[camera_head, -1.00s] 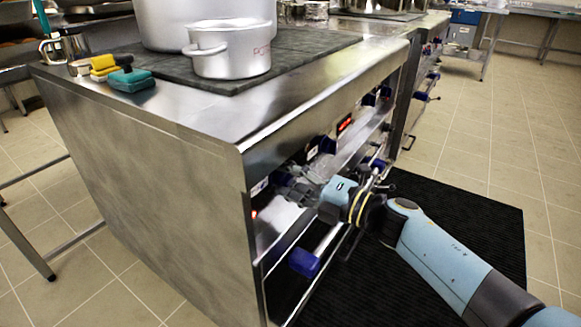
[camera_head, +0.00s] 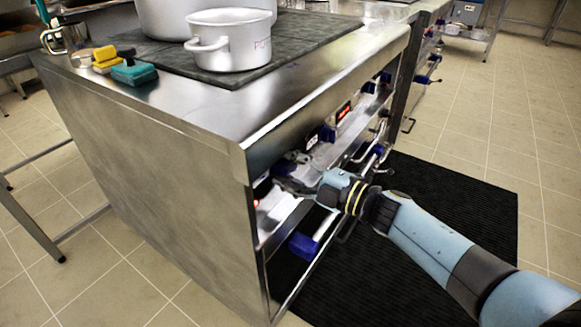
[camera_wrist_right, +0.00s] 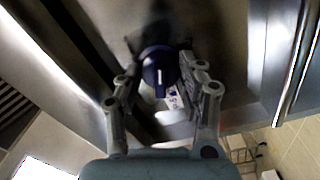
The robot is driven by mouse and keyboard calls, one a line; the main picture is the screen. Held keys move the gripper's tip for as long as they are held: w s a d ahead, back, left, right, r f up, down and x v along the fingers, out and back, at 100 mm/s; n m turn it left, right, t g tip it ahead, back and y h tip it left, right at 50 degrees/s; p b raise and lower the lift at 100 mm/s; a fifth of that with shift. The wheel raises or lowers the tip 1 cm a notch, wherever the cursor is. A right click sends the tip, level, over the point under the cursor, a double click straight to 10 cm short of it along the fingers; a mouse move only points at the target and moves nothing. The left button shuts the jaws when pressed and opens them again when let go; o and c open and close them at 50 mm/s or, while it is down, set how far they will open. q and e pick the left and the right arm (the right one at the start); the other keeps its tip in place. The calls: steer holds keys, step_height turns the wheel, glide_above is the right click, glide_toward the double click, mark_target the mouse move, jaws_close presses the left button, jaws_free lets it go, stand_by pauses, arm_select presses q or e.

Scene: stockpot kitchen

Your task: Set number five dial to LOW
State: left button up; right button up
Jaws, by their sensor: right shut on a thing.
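My right gripper (camera_head: 287,178) reaches the front panel of the steel stove (camera_head: 150,180) near its left corner. In the right wrist view, a round dark blue dial (camera_wrist_right: 160,72) with a white pointer line sits between the fingers of this gripper (camera_wrist_right: 160,80). The fingers are shut on the dial, one on each side. The pointer line runs roughly up and down in that view. In the head view the gripper mostly hides this dial. The dial's number and LOW mark cannot be read. My left gripper is not in view.
Another blue dial (camera_head: 327,135) and a red display (camera_head: 343,112) are further along the panel. A blue-ended handle (camera_head: 303,246) sticks out below my gripper. A pot (camera_head: 232,42) and sponges (camera_head: 134,72) stand on top. A black mat (camera_head: 440,200) covers the floor.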

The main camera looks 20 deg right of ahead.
steer(key=o, duration=1.2)
steer(key=v, duration=1.2)
steer(key=shift+f, duration=0.1)
